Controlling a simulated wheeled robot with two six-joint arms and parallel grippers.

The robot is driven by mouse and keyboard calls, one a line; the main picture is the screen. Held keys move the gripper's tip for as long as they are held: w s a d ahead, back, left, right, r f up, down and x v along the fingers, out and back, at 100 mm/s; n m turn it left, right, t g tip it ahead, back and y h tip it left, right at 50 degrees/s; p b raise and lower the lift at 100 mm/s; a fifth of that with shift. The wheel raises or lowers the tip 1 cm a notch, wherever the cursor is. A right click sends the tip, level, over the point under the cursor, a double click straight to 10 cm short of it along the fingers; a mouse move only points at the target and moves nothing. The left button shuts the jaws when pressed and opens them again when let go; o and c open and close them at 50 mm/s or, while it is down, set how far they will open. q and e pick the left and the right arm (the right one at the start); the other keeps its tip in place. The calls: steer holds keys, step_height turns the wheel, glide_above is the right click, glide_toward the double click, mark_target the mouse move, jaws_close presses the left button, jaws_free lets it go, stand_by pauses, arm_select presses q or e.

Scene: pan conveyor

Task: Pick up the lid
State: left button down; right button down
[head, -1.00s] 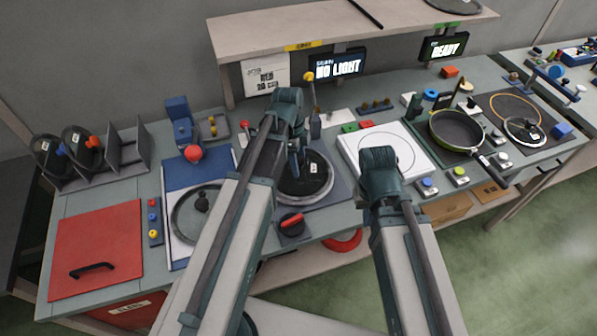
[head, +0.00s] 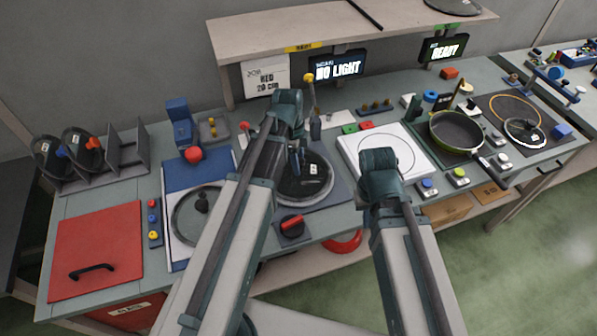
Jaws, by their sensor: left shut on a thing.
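A dark round glass lid (head: 318,183) with a small white tag is at the middle of the bench, over a square grey plate (head: 343,193). My left gripper (head: 297,168) reaches down to its centre and is shut on its knob, which is mostly hidden by the fingers. I cannot tell whether the lid touches what is under it. Another lid (head: 185,222) lies on the white-and-blue mat, partly behind my left arm. My right arm ends over the bench beside the white square plate; its gripper is hidden behind the arm.
A rack (head: 128,150) with lids stands at the far left, by a red panel (head: 100,235) with a black handle. A pan (head: 455,132) sits to the right, and a lid (head: 525,132) lies beyond it. A shelf (head: 350,30) overhangs the back. Screens read "NO LIGHT" and "READY".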

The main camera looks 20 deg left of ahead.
arm_select(q)
steer(key=shift+r, duration=0.1)
stand_by(0.7)
step_height(320, 180, up, 10)
steer(key=p, duration=1)
step_height(320, 180, down, 2)
steer(key=shift+f+b, duration=0.1)
steer(key=shift+b, duration=0.85)
steer(key=shift+r, duration=0.2)
steer(key=shift+w+d, duration=0.1)
